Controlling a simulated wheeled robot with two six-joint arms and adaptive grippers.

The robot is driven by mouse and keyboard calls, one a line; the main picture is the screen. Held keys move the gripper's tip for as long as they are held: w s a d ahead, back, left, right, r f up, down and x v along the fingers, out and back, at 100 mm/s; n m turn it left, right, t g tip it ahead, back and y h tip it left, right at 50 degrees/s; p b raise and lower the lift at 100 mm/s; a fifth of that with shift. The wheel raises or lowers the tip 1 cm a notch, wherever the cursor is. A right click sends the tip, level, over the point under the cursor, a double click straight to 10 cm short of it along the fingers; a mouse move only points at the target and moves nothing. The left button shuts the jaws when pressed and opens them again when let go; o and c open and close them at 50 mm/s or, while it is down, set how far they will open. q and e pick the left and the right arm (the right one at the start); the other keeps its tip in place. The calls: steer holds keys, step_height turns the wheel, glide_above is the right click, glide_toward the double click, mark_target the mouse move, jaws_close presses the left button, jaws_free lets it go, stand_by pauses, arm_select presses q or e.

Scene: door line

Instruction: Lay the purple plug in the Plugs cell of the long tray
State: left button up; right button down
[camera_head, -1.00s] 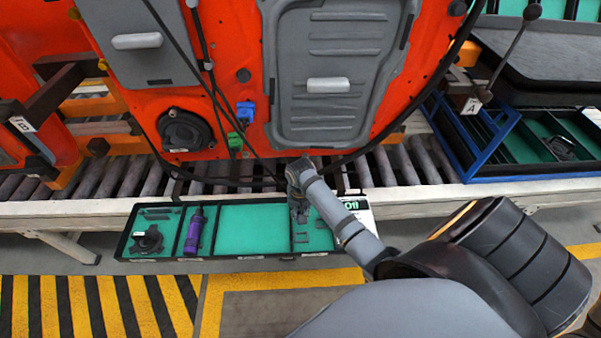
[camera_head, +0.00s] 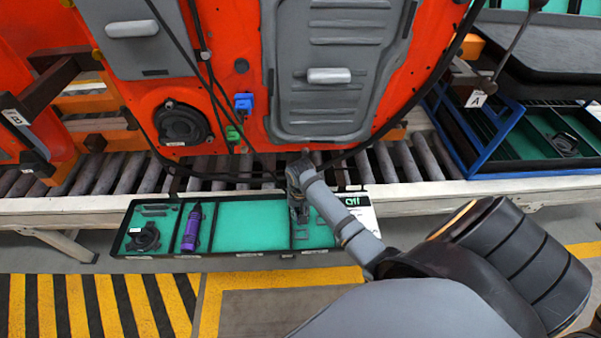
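The long tray (camera_head: 247,254) is dark-rimmed with a green floor and lies in front of the roller conveyor. A purple cylindrical thing (camera_head: 192,229) with a dark tip lies in its narrow second cell from the left; I cannot tell whether it is the purple plug. The wide middle cell is empty. My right gripper (camera_head: 299,214) points down over the right part of the tray, hiding some of it. Its fingers are too small and dark to tell whether they are open or hold anything. The cell labels are not readable. My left gripper is not in view.
An orange-red door (camera_head: 220,80) stands behind the tray, with a blue connector (camera_head: 243,102), a green connector (camera_head: 233,133) and hanging black cables. A blue-framed rack (camera_head: 505,140) stands at right.

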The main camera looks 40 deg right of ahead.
steer(key=shift+f, duration=0.1)
steer(key=c, duration=1.1)
jaws_free()
step_height(320, 180, up, 12)
